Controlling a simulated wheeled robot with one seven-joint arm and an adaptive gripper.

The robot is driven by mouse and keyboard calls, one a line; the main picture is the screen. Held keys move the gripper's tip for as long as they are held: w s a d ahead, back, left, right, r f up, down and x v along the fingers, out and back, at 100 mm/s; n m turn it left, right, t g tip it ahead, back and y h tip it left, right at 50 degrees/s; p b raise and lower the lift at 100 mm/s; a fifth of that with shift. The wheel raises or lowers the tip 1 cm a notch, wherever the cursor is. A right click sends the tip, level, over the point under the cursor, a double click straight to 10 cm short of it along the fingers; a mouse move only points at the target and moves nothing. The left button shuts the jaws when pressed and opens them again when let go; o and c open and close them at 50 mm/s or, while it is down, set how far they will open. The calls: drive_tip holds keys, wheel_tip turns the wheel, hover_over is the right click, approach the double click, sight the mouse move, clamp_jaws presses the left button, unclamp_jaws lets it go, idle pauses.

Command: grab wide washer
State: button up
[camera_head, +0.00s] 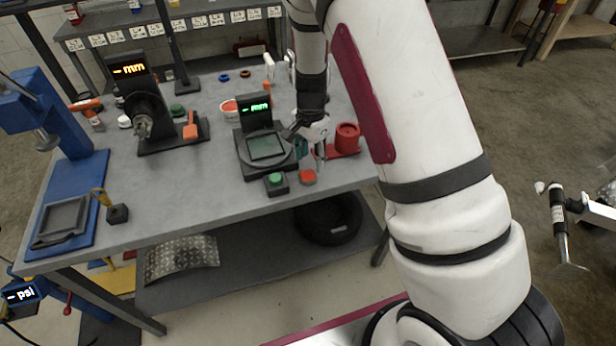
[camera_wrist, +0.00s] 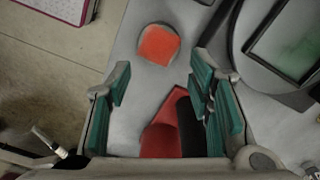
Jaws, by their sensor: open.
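I cannot clearly identify a wide washer. Two small rings, a blue ring (camera_head: 224,77) and a reddish-brown ring (camera_head: 245,75), lie flat at the back of the grey workbench (camera_head: 215,190). My gripper (camera_head: 312,150) is over the bench's right side, beside the round plate of a green-lit gauge, far from the rings. In the wrist view my gripper (camera_wrist: 160,100) has its teal pads wide apart. A rounded red-orange block (camera_wrist: 158,44) lies beyond the fingertips; a red piece (camera_wrist: 160,138) and a dark cylinder (camera_wrist: 188,125) show between the fingers. I see nothing gripped.
The green-lit mm gauge (camera_head: 253,108) stands left of my gripper, and a red cylindrical part (camera_head: 347,137) to its right. A green button (camera_head: 276,182) is at the front edge. An orange-lit gauge (camera_head: 130,75) and blue press (camera_head: 40,110) stand left.

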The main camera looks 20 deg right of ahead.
sight(309, 174)
drive_tip(key=f, duration=0.3)
drive_tip(key=f+p, duration=0.1)
drive_tip(key=f, duration=0.1)
drive_tip(key=shift+s+a, duration=0.2)
drive_tip(key=shift+a, duration=0.05)
drive_tip(key=shift+c, duration=0.2)
drive_tip(key=c, duration=0.7)
drive_tip(key=shift+c, duration=0.2)
drive_tip(key=shift+r, duration=0.15)
